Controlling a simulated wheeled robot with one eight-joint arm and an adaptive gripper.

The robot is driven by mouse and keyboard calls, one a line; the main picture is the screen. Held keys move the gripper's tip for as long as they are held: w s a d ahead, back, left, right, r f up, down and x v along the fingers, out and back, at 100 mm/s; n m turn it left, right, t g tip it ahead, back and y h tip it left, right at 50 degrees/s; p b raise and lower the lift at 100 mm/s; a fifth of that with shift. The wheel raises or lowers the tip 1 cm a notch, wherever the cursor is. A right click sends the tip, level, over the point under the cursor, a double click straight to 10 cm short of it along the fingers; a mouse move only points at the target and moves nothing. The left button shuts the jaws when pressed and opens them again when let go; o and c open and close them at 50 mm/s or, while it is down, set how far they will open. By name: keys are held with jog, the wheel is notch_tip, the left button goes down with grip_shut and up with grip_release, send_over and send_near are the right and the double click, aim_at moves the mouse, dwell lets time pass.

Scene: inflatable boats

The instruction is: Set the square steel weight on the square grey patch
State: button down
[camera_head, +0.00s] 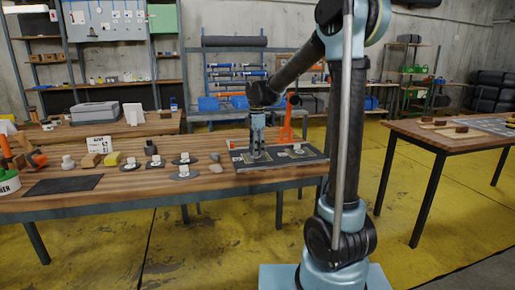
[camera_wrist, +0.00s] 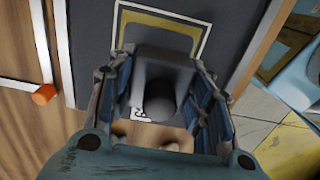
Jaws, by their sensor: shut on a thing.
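The square steel weight (camera_wrist: 150,62) is a grey block with a round dark knob on top, held between the two fingers of my gripper (camera_wrist: 163,88) in the wrist view. Beyond it lies a square grey patch (camera_wrist: 182,38) with a yellow and pale border, on a dark board (camera_wrist: 88,45). The weight covers part of the patch. I cannot tell whether it touches the board. In the head view my gripper (camera_head: 258,153) points down over the left part of the dark board (camera_head: 276,161); the weight is hard to make out there.
On the wooden bench (camera_head: 140,184), left of the board, stand several small blocks and dark discs with white tags (camera_head: 185,159). A black mat (camera_head: 63,184) lies farther left. An orange stand (camera_head: 289,118) rises behind the board. Another table (camera_head: 450,143) is at right.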

jog(key=shift+s+f, duration=0.35)
jog(key=shift+w+f, duration=0.25)
jog(key=shift+f, duration=0.05)
jog(key=c, duration=0.8)
grip_release()
jog(key=shift+w+a+f, duration=0.1)
jog(key=shift+w+f, duration=0.05)
jog(key=shift+w, duration=0.2)
